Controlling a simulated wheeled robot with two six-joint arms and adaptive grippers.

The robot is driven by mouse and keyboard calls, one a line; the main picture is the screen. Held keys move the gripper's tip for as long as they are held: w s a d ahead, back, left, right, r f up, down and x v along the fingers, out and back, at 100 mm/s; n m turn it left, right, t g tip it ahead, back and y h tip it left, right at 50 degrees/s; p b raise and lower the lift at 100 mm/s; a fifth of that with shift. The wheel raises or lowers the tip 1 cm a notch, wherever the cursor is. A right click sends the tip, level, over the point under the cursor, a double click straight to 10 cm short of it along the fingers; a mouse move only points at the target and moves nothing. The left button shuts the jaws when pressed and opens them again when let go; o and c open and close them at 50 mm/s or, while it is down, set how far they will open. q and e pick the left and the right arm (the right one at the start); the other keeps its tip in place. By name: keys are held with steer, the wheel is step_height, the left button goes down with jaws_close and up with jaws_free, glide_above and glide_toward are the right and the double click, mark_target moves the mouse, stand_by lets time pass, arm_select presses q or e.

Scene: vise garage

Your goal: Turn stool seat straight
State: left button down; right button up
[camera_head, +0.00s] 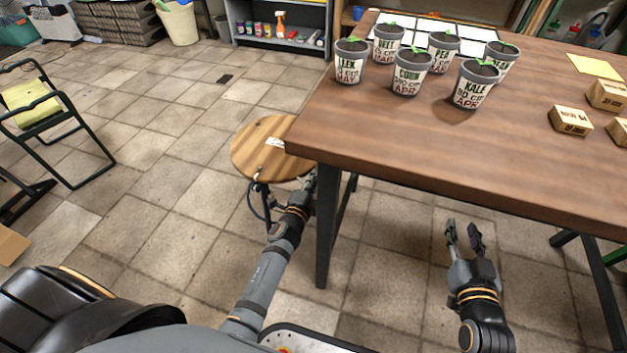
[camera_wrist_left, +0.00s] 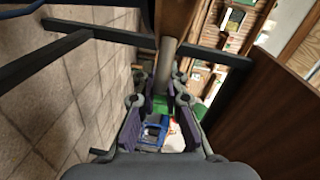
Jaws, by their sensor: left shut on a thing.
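The stool has a round wooden seat (camera_head: 262,150) with a small white label on top, beside the table's left corner. Its brown edge (camera_wrist_left: 178,22) shows at the top of the left wrist view. A grey bar (camera_wrist_left: 167,58) runs from beside the seat edge down between my left fingers. My left gripper (camera_head: 308,182) is at the seat's right side, below the table corner. In the left wrist view my left gripper (camera_wrist_left: 166,95) is closed around the bar; the exact contact is partly hidden. My right gripper (camera_head: 464,228) is open and empty, low in front of the table.
The wooden table (camera_head: 400,145) bears several plant pots and small boxes. Its dark leg (camera_head: 326,225) stands right next to my left forearm. A dark-framed chair (camera_head: 38,112) is at the left. The tiled floor (camera_head: 150,190) between chair and stool is clear.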

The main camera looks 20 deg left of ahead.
arm_select(q)
steer(key=c, duration=1.4)
jaws_free()
steer(key=s+r, duration=0.1)
steer(key=s, duration=1.1)
steer(key=shift+a, duration=0.25)
steer(key=shift+r, duration=0.1)
